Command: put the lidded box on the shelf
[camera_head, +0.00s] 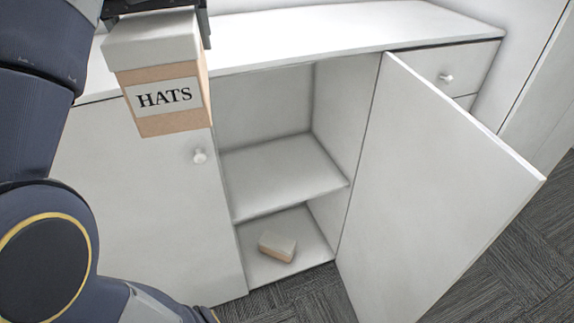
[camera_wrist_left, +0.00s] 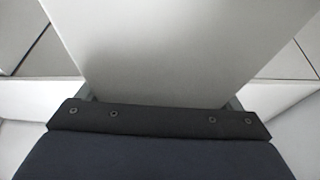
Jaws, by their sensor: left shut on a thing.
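The lidded box (camera_head: 160,85) is tan with a pale grey lid and a label reading HATS. It is held upright at the upper left of the head view, in front of the cabinet top. My left gripper (camera_head: 155,5) is shut on it from above. In the left wrist view the grey lid (camera_wrist_left: 165,50) fills the middle, between the jaws. The shelf (camera_head: 280,175) is the pale middle board inside the open cabinet, and its visible surface is bare. The box is apart from it, to the upper left. My right gripper is not in view.
The cabinet's right door (camera_head: 430,190) stands open, jutting toward me. The left door (camera_head: 130,215) is shut, with a round knob (camera_head: 199,156). A small tan box with a grey lid (camera_head: 278,246) lies on the cabinet floor. A drawer (camera_head: 450,75) is at the upper right.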

